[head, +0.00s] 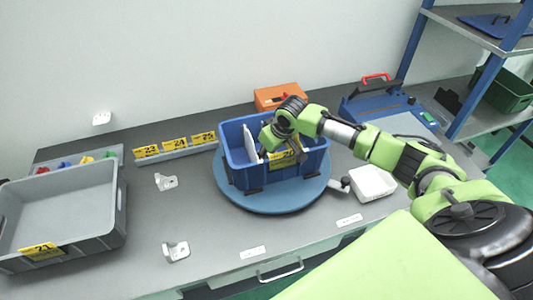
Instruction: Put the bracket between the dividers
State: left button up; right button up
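A blue crate (228,165) with a yellow label 20 stands on a round blue turntable (237,198). A white divider (249,141) stands upright inside it, left of my gripper; any other divider is mostly hidden. My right gripper (272,147) reaches down into the crate from the right. Its fingertips are hidden, so I cannot tell whether it holds anything. One pale metal bracket (166,182) lies on the table left of the turntable. Another bracket (176,251) lies nearer the front edge. My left gripper is not in view.
A grey crate (118,215) labelled 21 stands at the left. A rail with yellow tags (175,143) lies behind. The table's front middle is mostly clear.

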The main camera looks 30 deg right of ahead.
jog(key=b+v, duration=0.2)
jog(key=v, duration=1)
jog(key=shift+r, duration=0.1)
